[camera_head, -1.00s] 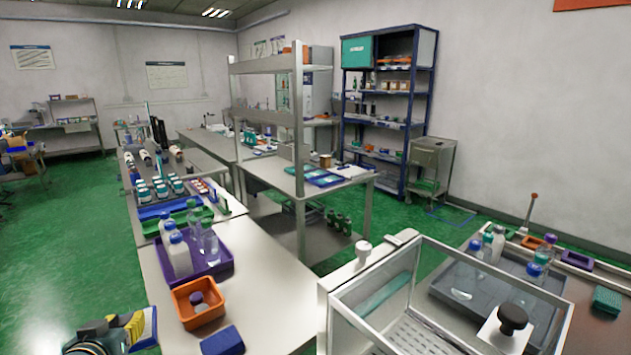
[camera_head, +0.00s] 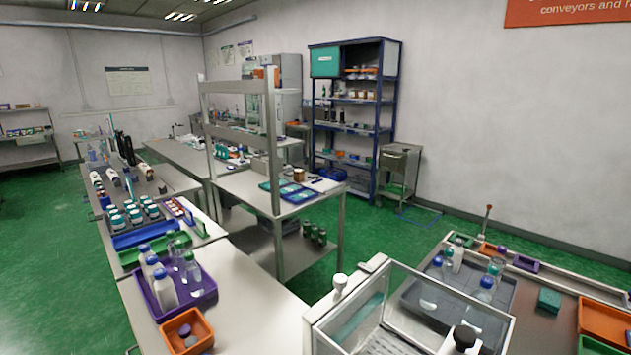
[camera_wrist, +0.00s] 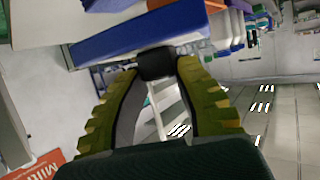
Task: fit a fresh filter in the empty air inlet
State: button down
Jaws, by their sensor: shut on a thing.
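In the wrist view my gripper (camera_wrist: 157,68) has its two yellow-green ribbed fingers closed on a small dark, blunt-ended piece (camera_wrist: 157,62). I cannot tell whether this piece is a filter. A long blue block or bin edge (camera_wrist: 140,38) lies just beyond the fingertips; I cannot tell whether the held piece touches it. My gripper does not show in the head view now. I cannot make out an empty air inlet in either view.
A clear-walled box (camera_head: 375,315) stands at the front, with a grey tray of bottles (camera_head: 500,322) behind it. A purple tray (camera_head: 203,292) with bottles and an orange bin (camera_head: 165,335) stand on the left bench. Green floor (camera_head: 45,240) is open at far left.

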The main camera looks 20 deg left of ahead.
jog(key=s+d+r+m+t+h+p, duration=0.1)
jog(key=s+d+r+m+h+p, duration=0.1)
jog(key=d+p, duration=1.05)
jog(key=s+d+r+m+h+p, duration=0.25)
jog(key=d+p, duration=0.45)
jog(key=d, duration=1)
jog(key=s+d+r+m+h+p, duration=0.1)
jog(key=s+d+r+h+p, duration=0.1)
jog(key=s+d+r+p, duration=0.75)
notch_tip(320, 180, up, 6)
jog(key=w+f, duration=0.1)
jog(key=shift+w+a+f+t+y, duration=0.1)
jog(key=shift+w+f+t+y, duration=0.1)
jog(key=shift+w+f, duration=0.45)
jog(key=shift+w+a+f+t+y, duration=0.15)
jog(key=shift+w+f, duration=0.2)
jog(key=shift+f, duration=0.5)
